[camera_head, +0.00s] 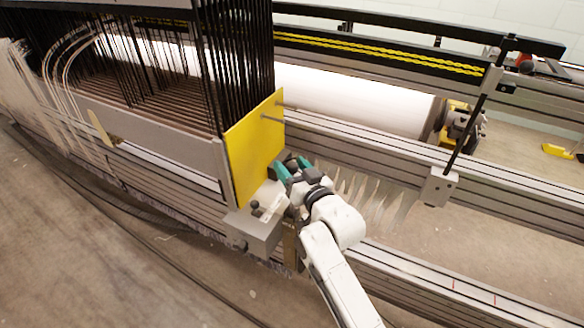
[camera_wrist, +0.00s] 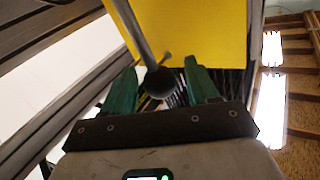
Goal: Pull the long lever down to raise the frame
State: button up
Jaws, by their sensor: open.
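The long lever (camera_wrist: 136,33) is a grey rod ending in a dark round knob (camera_wrist: 160,82), seen in the wrist view. My gripper (camera_wrist: 160,88) is open, with its green fingers on either side of the knob; a gap shows on both sides. I cannot tell whether the knob lies fully between the fingertips in depth. In the head view my gripper (camera_head: 291,167) is in front of the yellow panel (camera_head: 252,150), and I cannot make out the lever there. The frame with dark upright wires (camera_head: 236,60) stands behind the panel.
A grey box with a small dark knob (camera_head: 252,232) sits left of my gripper. A long metal rail (camera_head: 470,205) runs to the right, with a dark slanted rod (camera_head: 474,115) on it. A white roller (camera_head: 350,98) lies behind. Open floor is in front.

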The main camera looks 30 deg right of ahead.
jog(key=shift+w, duration=0.1)
grip_shut()
dwell(0.6)
